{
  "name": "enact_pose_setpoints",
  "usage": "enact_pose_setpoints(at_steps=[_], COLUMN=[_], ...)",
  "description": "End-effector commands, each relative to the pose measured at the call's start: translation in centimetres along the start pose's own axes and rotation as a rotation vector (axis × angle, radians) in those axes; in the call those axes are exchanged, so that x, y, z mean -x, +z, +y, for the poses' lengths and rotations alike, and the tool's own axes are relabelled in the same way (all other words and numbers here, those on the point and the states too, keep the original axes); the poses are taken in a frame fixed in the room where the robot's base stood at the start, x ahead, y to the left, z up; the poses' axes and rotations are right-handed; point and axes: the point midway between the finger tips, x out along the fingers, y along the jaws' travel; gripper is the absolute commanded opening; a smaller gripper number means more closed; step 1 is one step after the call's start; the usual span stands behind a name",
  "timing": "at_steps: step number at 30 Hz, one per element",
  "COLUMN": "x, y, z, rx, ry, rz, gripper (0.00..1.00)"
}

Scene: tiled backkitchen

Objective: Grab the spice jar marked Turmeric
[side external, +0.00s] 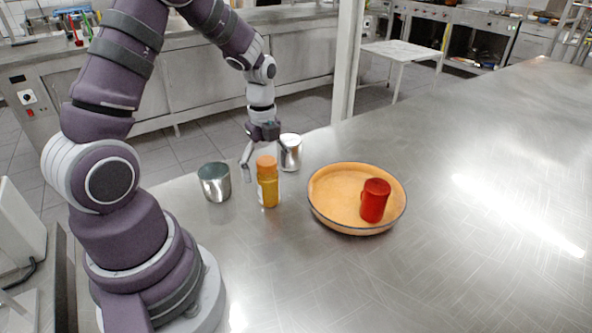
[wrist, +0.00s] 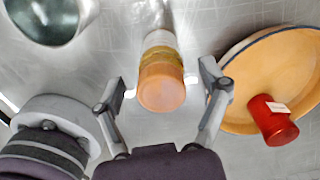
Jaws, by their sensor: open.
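A spice jar (side external: 268,190) with an orange lid and yellow-orange contents stands upright on the steel counter. Its label is too small to read. In the wrist view the jar (wrist: 161,85) appears lid first, between the two fingers. My gripper (side external: 264,160) is open and points down, above and behind the jar in the side view. In the wrist view my gripper (wrist: 162,90) has one finger on each side of the jar, with gaps, and holds nothing. How far the fingertips are above or beside the jar is hard to tell.
A metal cup (side external: 215,184) stands left of the jar, and another silver container (side external: 290,153) stands behind it, partly hidden by my gripper. An orange-yellow dish (side external: 330,191) at right holds a red container (side external: 375,201). The counter farther right is clear.

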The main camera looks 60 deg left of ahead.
Motion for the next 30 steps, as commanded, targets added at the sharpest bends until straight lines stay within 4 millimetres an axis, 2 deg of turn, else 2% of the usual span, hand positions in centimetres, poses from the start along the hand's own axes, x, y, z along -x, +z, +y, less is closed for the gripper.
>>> enact_pose_setpoints(at_steps=[3,10,26,30], x=[-1.50,-1.67,-1.63,-1.62], y=[-0.09,-0.08,-0.09,-0.09], z=[-0.02,-0.08,-0.08,-0.09], rx=[-0.002,-0.002,-0.001,-0.001], ry=[0.001,-0.002,-0.001,-0.001], rz=[0.001,0.000,0.000,0.000], gripper=[0.76,0.74,0.05,0.04])
